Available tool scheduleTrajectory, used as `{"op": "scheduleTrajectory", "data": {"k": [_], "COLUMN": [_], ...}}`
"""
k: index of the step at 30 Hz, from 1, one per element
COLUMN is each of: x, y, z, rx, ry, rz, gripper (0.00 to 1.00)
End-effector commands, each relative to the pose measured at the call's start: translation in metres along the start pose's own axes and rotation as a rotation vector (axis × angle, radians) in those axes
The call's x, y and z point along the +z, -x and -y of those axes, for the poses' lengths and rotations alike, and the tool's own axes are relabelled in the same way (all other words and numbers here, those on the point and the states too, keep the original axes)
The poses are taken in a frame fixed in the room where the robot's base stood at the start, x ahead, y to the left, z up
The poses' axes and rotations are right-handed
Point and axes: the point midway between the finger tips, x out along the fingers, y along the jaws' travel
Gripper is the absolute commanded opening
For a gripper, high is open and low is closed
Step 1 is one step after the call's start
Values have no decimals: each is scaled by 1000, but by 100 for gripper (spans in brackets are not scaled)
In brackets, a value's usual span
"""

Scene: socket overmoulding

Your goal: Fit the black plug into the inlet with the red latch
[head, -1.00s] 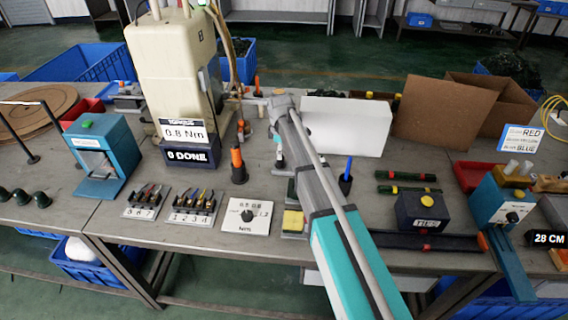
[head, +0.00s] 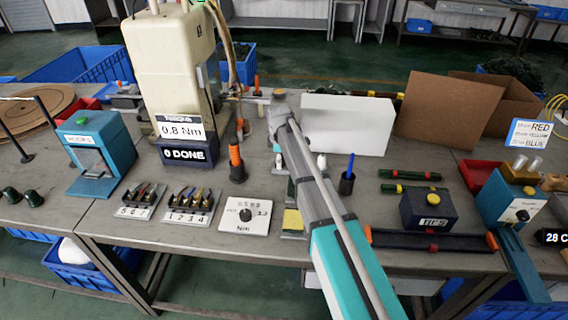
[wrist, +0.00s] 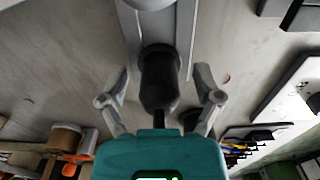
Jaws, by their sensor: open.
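In the wrist view my gripper (wrist: 161,76) is open, with one pale finger on each side of a black cylindrical piece. This piece looks like the black plug (wrist: 159,82), and a thin dark stem or cable runs from it toward my palm. Gaps show between it and both fingers. A pale grey upright part stands just beyond it. In the head view my own arm hides most of the gripper and the plug. I cannot make out the inlet with the red latch in either view.
A white panel (head: 345,125) stands behind my arm. A dark blue box (head: 428,210) stands further right. The bench front is partly clear.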

Motion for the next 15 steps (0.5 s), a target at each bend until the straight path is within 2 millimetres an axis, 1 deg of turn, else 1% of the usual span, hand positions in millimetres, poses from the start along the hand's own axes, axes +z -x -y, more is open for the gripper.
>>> {"op": "scheduleTrajectory", "data": {"k": [13, 14, 15], "x": [0, 0, 0], "y": [0, 0, 0], "z": [0, 0, 0], "rx": [0, 0, 0], "ry": [0, 0, 0], "rz": [0, 0, 0], "gripper": [83, 81, 74]}}
